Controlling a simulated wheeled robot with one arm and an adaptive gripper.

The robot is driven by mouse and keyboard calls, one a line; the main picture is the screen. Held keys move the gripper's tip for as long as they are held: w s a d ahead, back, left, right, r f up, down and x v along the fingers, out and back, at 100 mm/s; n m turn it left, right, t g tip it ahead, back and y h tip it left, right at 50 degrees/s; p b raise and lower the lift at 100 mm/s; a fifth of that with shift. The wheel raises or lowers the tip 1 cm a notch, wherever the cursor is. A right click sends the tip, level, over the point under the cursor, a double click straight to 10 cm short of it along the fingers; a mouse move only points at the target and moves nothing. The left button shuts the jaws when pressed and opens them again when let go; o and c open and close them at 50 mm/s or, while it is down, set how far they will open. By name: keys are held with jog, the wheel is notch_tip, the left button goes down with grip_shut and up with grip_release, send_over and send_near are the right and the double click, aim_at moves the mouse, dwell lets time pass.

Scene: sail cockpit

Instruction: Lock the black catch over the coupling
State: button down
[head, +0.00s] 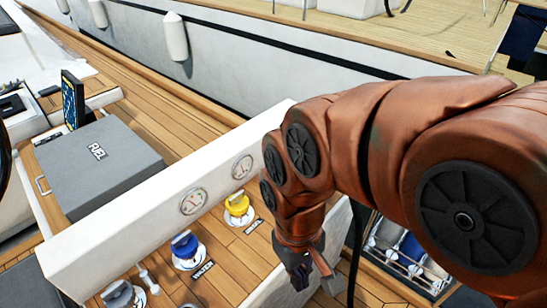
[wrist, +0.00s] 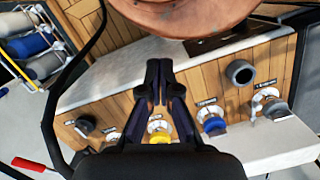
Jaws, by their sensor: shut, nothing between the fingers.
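My gripper (head: 305,277) is shut and empty. In the wrist view its dark fingers (wrist: 159,68) are together, above the row of deck fittings and apart from them. A yellow coupling (head: 238,205) and a blue coupling (head: 184,245) stand on white bases on the wooden panel. They also show in the wrist view, yellow (wrist: 160,138) partly behind the fingers and blue (wrist: 214,125) right of it. A dark grey fitting (wrist: 277,108) with a white lever beside it is at the right. I cannot pick out the black catch or tell its position.
An open grey pipe end (wrist: 240,72) stands on the wood. Another dark fitting (wrist: 84,127) is at the left. A white wall with gauges (head: 193,201) runs behind the couplings. A grey FUEL box (head: 98,165) is beyond it. Bottles fill a crate (head: 415,285) at the right.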

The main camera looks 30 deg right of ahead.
jog(key=shift+a, duration=0.1)
dwell(0.3)
jog(key=w+d+r+n+t+y+b, duration=0.1)
jog(key=w+d+r+n+b, duration=0.2)
jog(key=w, duration=1.1)
jog(key=w+d+r+n+t+y+b, duration=0.1)
jog(key=w+n+y+b, duration=0.2)
jog(key=w, duration=1)
jog(key=w+d+f+n+t+b, duration=0.1)
jog(key=w+d+f, duration=0.2)
jog(key=d, duration=0.5)
jog(key=w+d+f+n+b, duration=0.1)
jog(key=w+d+f, duration=0.2)
jog(key=w+d, duration=0.3)
jog(key=w+d+f+n+t+h+b, duration=0.1)
jog(key=w+d+f+b, duration=0.1)
jog(key=d, duration=0.8)
jog(key=w+f, duration=0.1)
jog(key=w, duration=0.1)
jog(key=shift+w+t, duration=0.3)
jog(key=shift+w, duration=0.1)
